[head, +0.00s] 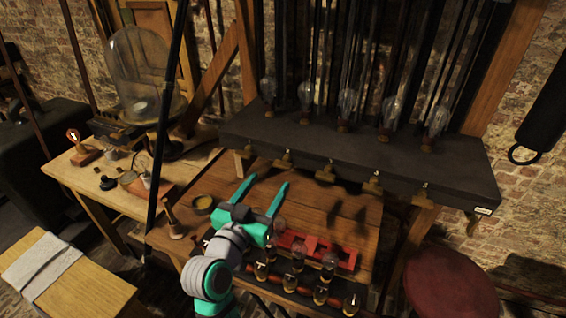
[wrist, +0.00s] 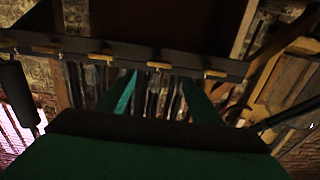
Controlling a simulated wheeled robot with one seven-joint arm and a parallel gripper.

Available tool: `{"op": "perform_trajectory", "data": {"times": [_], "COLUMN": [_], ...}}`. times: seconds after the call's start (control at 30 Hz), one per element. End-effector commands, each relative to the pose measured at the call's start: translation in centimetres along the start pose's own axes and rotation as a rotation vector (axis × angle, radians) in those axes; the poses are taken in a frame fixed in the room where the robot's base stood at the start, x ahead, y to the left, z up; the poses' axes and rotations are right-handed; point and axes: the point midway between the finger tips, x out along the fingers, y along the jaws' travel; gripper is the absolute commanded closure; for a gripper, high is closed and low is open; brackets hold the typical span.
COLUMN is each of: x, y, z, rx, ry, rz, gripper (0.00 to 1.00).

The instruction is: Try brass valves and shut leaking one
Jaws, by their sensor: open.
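Several brass valves sit in a row along the front edge of a dark shelf (head: 360,150) in the head view. They include a far-left valve (head: 249,150), a second valve (head: 285,158), a third valve (head: 330,168), a fourth valve (head: 375,182) and a far-right valve (head: 422,196). My gripper (head: 267,184) is open and empty, below and in front of the left valves, apart from them. In the wrist view, brass pieces (wrist: 160,65) line a dark edge beyond my open fingers. I cannot see which valve leaks.
Glass vessels (head: 347,104) stand on the shelf among dark vertical rods. Below is a wooden bench (head: 330,215) with a red tray (head: 345,259) and several small bulbs (head: 321,294). A glass bell jar (head: 137,70) stands left; a red stool (head: 450,285) stands right.

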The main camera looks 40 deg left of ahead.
Motion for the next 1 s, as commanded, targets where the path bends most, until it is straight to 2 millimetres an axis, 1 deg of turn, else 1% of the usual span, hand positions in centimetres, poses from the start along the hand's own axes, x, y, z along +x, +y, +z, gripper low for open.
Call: {"op": "perform_trajectory", "data": {"times": [0.4, 0.53, 0.7, 1.0], "x": [7.0, 8.7, 9.8, 10.0], "y": [0.1, 0.1, 0.1, -0.2], "z": [0.0, 0.0, 0.1, 0.1], "rx": [-0.001, -0.001, -0.001, 0.0], "ry": [0.0, 0.0, 0.0, 0.0], "rz": [0.002, 0.002, 0.0, -0.004], "gripper": [0.41, 0.41, 0.41, 0.41]}}
